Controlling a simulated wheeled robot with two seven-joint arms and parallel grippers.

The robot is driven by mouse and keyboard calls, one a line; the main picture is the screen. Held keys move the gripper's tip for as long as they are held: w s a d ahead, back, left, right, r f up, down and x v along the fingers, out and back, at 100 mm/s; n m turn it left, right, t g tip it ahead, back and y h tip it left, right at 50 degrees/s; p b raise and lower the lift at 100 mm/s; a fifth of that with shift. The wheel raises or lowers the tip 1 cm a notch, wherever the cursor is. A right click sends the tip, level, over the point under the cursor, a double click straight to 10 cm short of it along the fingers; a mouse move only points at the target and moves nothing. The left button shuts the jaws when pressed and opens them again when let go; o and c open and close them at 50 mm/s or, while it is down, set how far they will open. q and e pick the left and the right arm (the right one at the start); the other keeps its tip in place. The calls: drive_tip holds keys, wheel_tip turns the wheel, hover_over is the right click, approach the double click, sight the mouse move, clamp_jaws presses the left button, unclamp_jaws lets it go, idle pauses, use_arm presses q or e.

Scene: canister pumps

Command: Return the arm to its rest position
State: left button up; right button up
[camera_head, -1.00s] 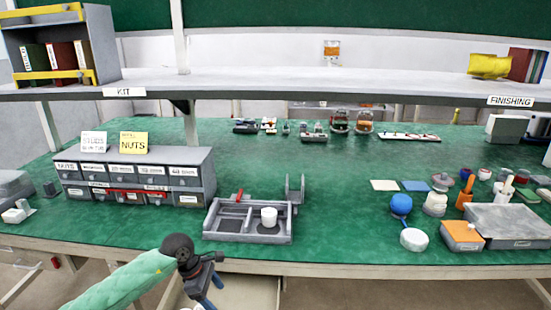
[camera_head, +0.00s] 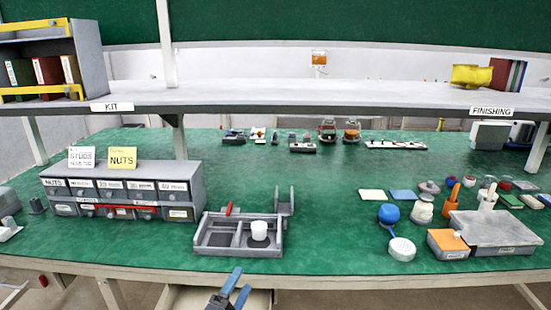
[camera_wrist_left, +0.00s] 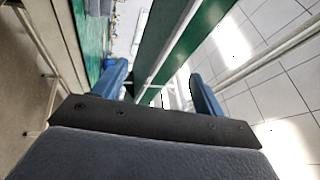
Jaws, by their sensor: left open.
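My left gripper (camera_head: 232,290) shows at the bottom edge of the head view, in front of the bench's front edge and below the grey tray. Its two blue fingers are apart, with nothing between them. In the left wrist view the same open gripper (camera_wrist_left: 160,85) shows both blue fingers spread, with the green bench side and tiled floor beyond. The rest of the left arm is out of the head view. My right gripper is not in view.
The green bench (camera_head: 330,215) holds a divided grey tray (camera_head: 217,250) with a white cup (camera_head: 259,231), and a drawer cabinet (camera_head: 190,180) at left. A blue ball (camera_head: 389,213) and an orange-topped box (camera_head: 447,240) stand at right. An open drawer (camera_head: 190,298) juts below the bench front.

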use_arm(q)
drive_tip(key=s+a+f+n+g+y+p, duration=0.1)
drive_tip(key=s+a+f+n+g+y, duration=0.25)
drive_tip(key=f+n, duration=0.35)
drive_tip(key=s+a+f+n+g+y, duration=0.3)
drive_tip(key=s+a+f+n+y, duration=0.15)
drive_tip(key=f+n, duration=0.2)
drive_tip(key=s+d+f+n+g, duration=0.1)
drive_tip(key=s+f+n+g, duration=0.1)
drive_tip(key=s, duration=0.5)
drive_tip(key=s+d+f+n+g, duration=0.1)
drive_tip(key=s+f+n+g, duration=0.1)
drive_tip(key=s+g, duration=0.3)
drive_tip(key=s+d+f+n+g+h+p, duration=0.1)
drive_tip(key=s+f+n+g, duration=0.1)
drive_tip(key=s, duration=0.8)
wheel_tip(320, 180, down, 2)
drive_tip(key=shift+s+f+g, duration=0.25)
drive_tip(key=shift+s+g, duration=0.15)
drive_tip(key=shift+g, duration=0.45)
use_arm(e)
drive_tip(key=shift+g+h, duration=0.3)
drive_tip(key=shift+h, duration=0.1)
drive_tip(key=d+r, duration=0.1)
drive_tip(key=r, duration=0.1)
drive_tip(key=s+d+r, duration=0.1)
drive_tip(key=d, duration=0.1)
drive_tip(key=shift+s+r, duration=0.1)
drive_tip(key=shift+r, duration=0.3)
